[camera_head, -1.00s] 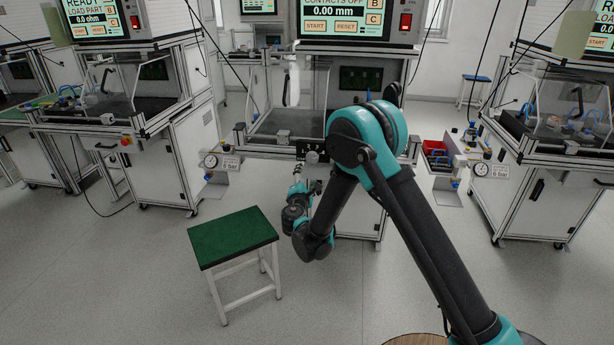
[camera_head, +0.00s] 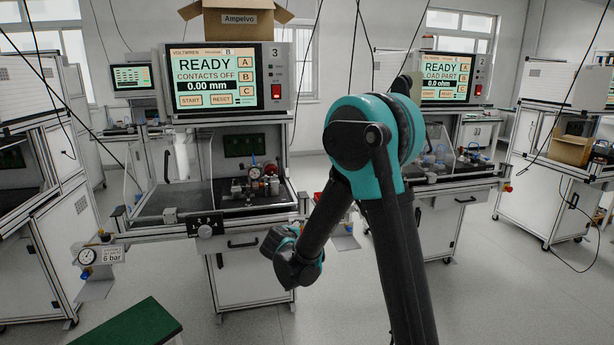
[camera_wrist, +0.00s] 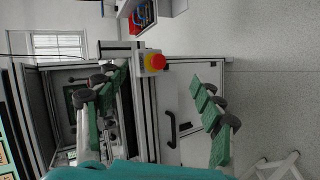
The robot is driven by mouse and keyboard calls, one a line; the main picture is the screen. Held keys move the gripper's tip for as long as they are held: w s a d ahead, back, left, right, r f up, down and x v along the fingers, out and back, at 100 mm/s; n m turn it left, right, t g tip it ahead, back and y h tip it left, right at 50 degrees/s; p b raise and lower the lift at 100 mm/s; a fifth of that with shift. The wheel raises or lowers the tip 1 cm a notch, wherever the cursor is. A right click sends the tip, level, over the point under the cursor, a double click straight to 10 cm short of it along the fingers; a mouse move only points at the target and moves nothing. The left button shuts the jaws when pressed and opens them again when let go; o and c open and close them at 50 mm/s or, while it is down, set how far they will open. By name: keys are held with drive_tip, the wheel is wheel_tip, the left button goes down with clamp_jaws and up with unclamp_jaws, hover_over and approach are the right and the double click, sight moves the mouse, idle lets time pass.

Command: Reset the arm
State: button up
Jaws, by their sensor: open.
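My arm (camera_head: 375,150) is bent at a high elbow in the head view, with its forearm slanting down to the left in front of test station 3 (camera_head: 235,75). My gripper is hidden there behind the forearm and wrist. In the wrist view my gripper (camera_wrist: 157,110) is open, its green-padded fingers wide apart with nothing between them. Behind the fingers, the wrist view shows a station's white cabinet front (camera_wrist: 190,150), with a dark handle (camera_wrist: 171,129) and a red-and-yellow stop button (camera_wrist: 154,63).
A green-topped stool (camera_head: 130,325) stands at the lower left. A pressure gauge (camera_head: 87,256) sits on a bracket left of station 3. Station 2 (camera_head: 450,75) stands to the right. A cardboard box (camera_head: 235,22) tops station 3. Grey floor (camera_head: 500,300) is open at right.

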drive_tip(key=s+d+f+m+g, duration=0.1)
drive_tip(key=s+d+m+g, duration=0.1)
drive_tip(key=s+d+m, duration=0.5)
drive_tip(key=s+d+g, duration=0.2)
drive_tip(key=s+d, duration=0.4)
drive_tip(key=d, duration=0.5)
drive_tip(key=s+d+f+m+g+y, duration=0.1)
drive_tip(key=s+d+f+m+g, duration=0.1)
drive_tip(key=s, duration=0.7)
drive_tip(key=s+d+f+m+g+y, duration=0.1)
drive_tip(key=s+d+f+m, duration=0.1)
drive_tip(key=s+m, duration=0.3)
drive_tip(key=s+f, duration=0.1)
drive_tip(key=s, duration=0.3)
drive_tip(key=shift+s+m+g+y, duration=0.3)
drive_tip(key=shift+s+g+y, duration=0.05)
drive_tip(key=shift+g+y, duration=0.05)
drive_tip(key=shift+f, duration=0.1)
